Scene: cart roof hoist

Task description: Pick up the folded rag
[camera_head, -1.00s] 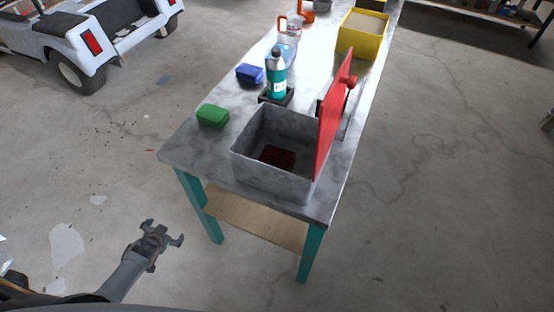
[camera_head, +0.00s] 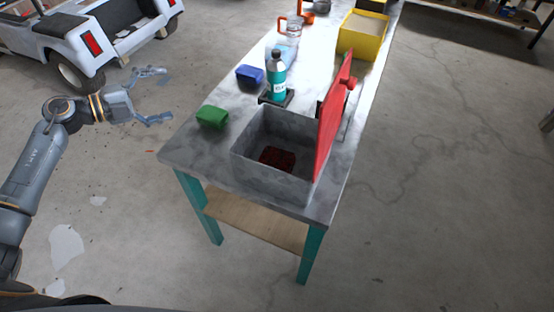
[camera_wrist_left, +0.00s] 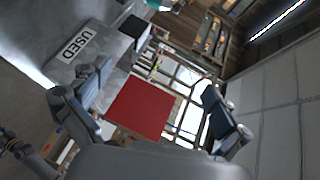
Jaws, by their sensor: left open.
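A green, soft-looking folded bundle (camera_head: 212,117) and a blue one (camera_head: 249,75) lie on the table's left side. A dark red, rag-like bundle (camera_head: 278,159) lies inside the grey box (camera_head: 262,181). I cannot tell for certain which is the folded rag. My left gripper (camera_head: 168,95) is open and empty, held left of the table and apart from the bundles. In the left wrist view its spread fingers (camera_wrist_left: 155,96) frame the box's red lid (camera_wrist_left: 142,106), which lies beyond them. My right gripper is not in view.
The box's red lid (camera_head: 333,118) stands upright at its right side. A teal bottle (camera_head: 276,78) stands on a dark stand behind the box. A yellow bin (camera_head: 361,36) stands farther back. A label reading USED (camera_wrist_left: 79,43) shows in the wrist view. Floor left of the table is open.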

